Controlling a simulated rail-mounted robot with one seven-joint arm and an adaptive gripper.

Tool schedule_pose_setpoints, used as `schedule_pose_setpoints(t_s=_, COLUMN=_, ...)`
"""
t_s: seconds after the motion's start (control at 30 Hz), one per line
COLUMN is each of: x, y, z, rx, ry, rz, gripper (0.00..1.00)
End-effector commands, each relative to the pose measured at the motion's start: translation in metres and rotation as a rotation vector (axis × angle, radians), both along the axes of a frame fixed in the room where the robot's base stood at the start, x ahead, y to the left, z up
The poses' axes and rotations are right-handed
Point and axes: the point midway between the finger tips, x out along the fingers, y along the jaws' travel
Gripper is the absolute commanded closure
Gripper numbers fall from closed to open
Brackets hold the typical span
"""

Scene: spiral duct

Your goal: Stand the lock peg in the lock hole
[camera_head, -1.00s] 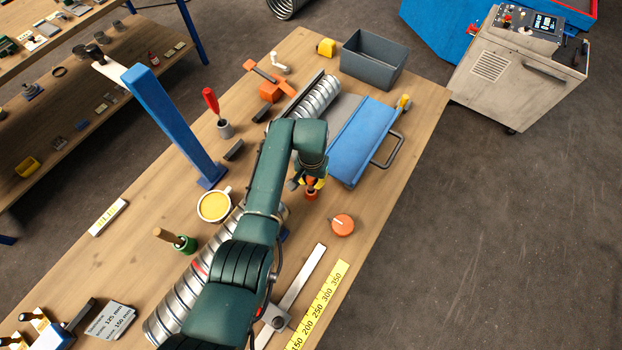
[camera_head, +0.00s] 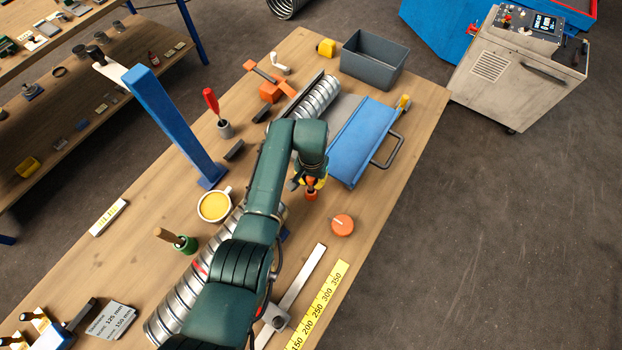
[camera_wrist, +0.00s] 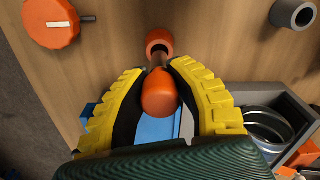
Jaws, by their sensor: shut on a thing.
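The lock peg (camera_wrist: 159,93) has a rounded orange head and a thinner shaft. My gripper (camera_wrist: 165,78) is shut on it, with the yellow-backed fingers on both sides. An orange collar with a dark opening, the lock hole (camera_wrist: 160,39), lies just beyond the fingertips in the wrist view. The peg's shaft points at the collar and overlaps its near rim; I cannot tell whether the tip is inside. In the head view my gripper (camera_head: 312,181) is right above the orange collar (camera_head: 311,196), partly hidden by my arm.
An orange knob (camera_head: 342,225) sits close to the collar on the table (camera_head: 380,215). The blue tray (camera_head: 362,140) with a handle stands behind. A ribbed metal duct (camera_head: 180,300) runs under my arm. A grey ring (camera_wrist: 293,13) shows in the wrist view.

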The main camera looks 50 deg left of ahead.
Motion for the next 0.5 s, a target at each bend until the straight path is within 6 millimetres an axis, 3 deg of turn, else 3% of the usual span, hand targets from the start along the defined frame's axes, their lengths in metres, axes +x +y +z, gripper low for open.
schedule_pose_setpoints(t_s=0.5, x=0.000, y=0.000, z=-0.013, rx=0.000, ry=-0.001, rz=0.000, gripper=1.00)
